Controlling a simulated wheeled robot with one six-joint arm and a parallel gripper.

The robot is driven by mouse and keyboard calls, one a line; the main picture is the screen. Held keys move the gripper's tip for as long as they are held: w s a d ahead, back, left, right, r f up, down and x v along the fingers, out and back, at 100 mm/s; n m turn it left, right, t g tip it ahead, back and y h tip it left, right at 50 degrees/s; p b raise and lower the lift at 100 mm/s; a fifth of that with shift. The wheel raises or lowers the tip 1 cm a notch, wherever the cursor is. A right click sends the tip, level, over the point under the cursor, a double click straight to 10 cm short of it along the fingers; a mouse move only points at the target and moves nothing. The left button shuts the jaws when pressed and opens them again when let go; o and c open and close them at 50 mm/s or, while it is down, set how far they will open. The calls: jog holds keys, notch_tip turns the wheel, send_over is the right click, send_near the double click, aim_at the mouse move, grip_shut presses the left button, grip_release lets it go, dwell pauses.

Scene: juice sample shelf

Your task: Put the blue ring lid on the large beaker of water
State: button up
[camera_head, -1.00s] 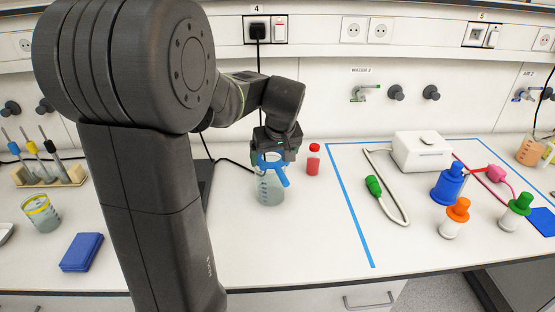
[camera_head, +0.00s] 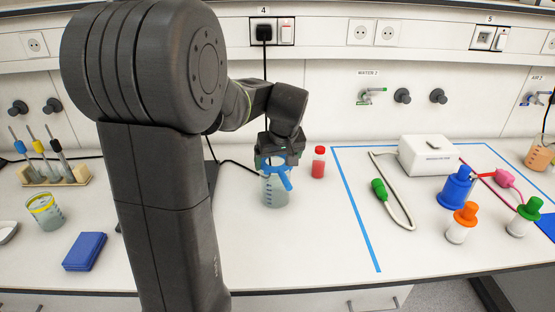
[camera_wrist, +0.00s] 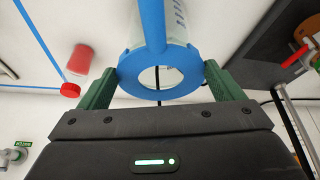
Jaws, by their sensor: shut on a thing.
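The blue ring lid (camera_wrist: 126,66) is held between the green fingers of my gripper (camera_wrist: 155,78) in the wrist view, one finger on each side of the ring. Its straight handle points away from my gripper. In the head view the lid (camera_head: 284,178) is at the top of the large beaker (camera_head: 275,194), which stands upright on the bench with greyish water in it. Part of the beaker (camera_wrist: 178,22) shows behind the lid in the wrist view. My gripper (camera_head: 272,158) hides the beaker's rim, so I cannot tell whether the lid touches it.
A red-capped bottle (camera_head: 318,162) stands close on the beaker's right. A beaker with a yellow ring (camera_head: 46,212), a blue box (camera_head: 84,251) and a pipette stand (camera_head: 50,177) are at left. A white device (camera_head: 427,155) and several coloured-capped bottles are at right, beyond blue tape.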

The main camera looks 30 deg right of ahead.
jog(key=shift+f+b, duration=0.5)
jog(key=shift+f, duration=0.1)
dwell(0.5)
jog(key=o, duration=0.8)
jog(key=shift+r, duration=0.1)
jog(key=v, duration=1.3)
jog(key=shift+r, duration=0.3)
jog(key=shift+f, duration=0.1)
jog(key=x, duration=1.3)
